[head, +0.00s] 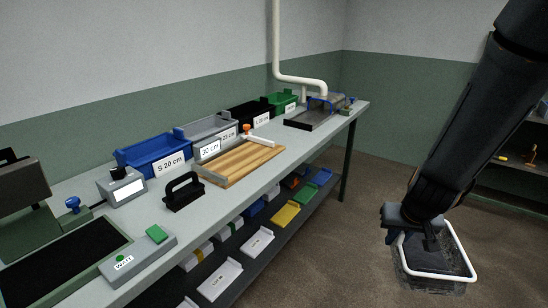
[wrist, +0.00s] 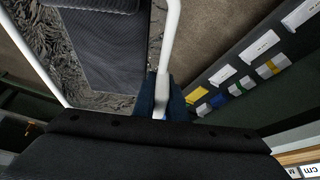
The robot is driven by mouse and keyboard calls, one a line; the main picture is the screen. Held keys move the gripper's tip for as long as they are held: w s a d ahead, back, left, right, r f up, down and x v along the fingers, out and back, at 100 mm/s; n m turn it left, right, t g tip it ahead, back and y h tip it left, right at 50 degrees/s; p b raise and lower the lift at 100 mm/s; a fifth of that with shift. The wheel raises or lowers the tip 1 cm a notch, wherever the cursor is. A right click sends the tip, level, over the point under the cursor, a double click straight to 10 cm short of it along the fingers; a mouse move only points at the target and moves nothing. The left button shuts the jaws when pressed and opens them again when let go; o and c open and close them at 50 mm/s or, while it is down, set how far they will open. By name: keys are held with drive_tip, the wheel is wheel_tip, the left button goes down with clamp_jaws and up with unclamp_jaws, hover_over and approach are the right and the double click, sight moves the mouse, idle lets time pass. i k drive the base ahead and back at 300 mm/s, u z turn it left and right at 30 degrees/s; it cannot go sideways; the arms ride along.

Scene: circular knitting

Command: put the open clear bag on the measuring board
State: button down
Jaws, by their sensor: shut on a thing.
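My gripper (head: 399,238) is at the right of the head view, out over the floor and apart from the bench. It is shut on the white rim of the open clear bag (head: 437,276). The bag hangs below the rim, its film thin and see-through. In the wrist view the blue finger pads (wrist: 162,106) pinch the white rim (wrist: 172,38). A dark ribbed patch shows within the rim there; I cannot tell whether it lies in the bag or beyond it. The measuring board (head: 248,160), slatted wood with a grey end piece, lies on the bench, its top mostly clear.
An orange-knobbed white piece (head: 258,139) is at the board's back edge. A black handled block (head: 183,191) stands left of it. A blue bin (head: 153,153) and other bins line the back. The bench's front edge (head: 270,187) lies between board and bag.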

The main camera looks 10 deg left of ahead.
sight(248, 160)
drive_tip(key=z, duration=0.6)
drive_tip(key=i, duration=0.65)
drive_tip(key=u, duration=1.55)
